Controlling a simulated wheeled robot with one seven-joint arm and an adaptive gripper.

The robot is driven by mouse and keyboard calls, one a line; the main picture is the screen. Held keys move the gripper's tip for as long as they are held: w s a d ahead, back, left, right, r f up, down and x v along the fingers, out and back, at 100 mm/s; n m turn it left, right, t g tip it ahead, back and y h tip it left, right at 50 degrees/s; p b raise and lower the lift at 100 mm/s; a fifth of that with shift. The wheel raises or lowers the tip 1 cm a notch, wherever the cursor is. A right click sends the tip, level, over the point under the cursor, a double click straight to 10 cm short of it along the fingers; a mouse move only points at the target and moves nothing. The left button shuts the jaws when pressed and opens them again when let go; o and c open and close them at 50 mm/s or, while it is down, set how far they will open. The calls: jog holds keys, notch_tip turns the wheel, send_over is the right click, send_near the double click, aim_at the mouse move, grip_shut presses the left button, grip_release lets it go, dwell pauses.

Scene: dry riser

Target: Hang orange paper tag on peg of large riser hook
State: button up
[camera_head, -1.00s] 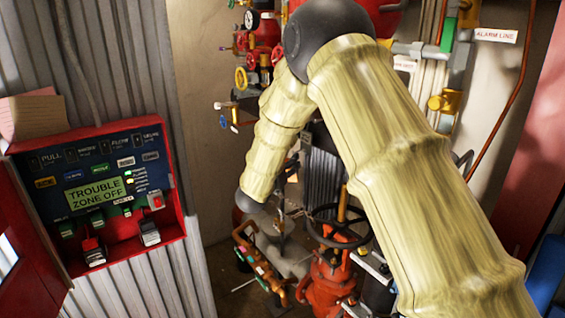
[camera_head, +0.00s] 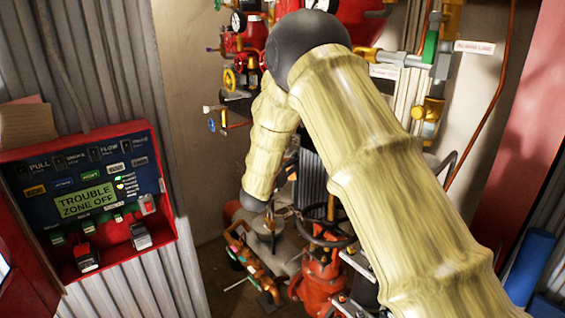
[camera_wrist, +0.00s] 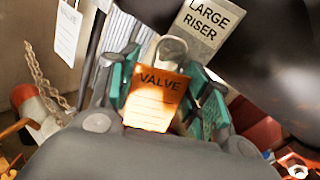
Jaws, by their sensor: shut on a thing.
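The orange paper tag (camera_wrist: 152,103), printed "VALVE", is between the green-padded fingers of my gripper (camera_wrist: 163,84) in the wrist view. My gripper is shut on it. The tag hangs slightly tilted, with its face toward the camera and a grey metal loop (camera_wrist: 172,46) at its top. I cannot tell whether this loop belongs to the tag or to a hook behind it. A "LARGE RISER" sign (camera_wrist: 208,24) is just above and right of the tag. The peg of the large riser hook cannot be made out. In the head view my arm hides much of this area.
A white "VALVE" tag (camera_wrist: 68,30) hangs at upper left in the wrist view, near a chain (camera_wrist: 40,80). In the head view, red valves and pipes (camera_head: 320,275) crowd the space below my wrist. A red-framed alarm panel (camera_head: 90,195) is on the left wall.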

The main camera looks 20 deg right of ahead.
jog(key=shift+d+f+b, duration=0.4)
jog(key=shift+d+b, duration=0.05)
jog(key=shift+b, duration=0.8)
jog(key=shift+w+d, duration=0.1)
jog(key=shift+d, duration=0.05)
jog(key=shift+c, duration=0.6)
jog(key=o, duration=1)
jog(key=shift+w, duration=0.1)
jog(key=shift+c, duration=0.2)
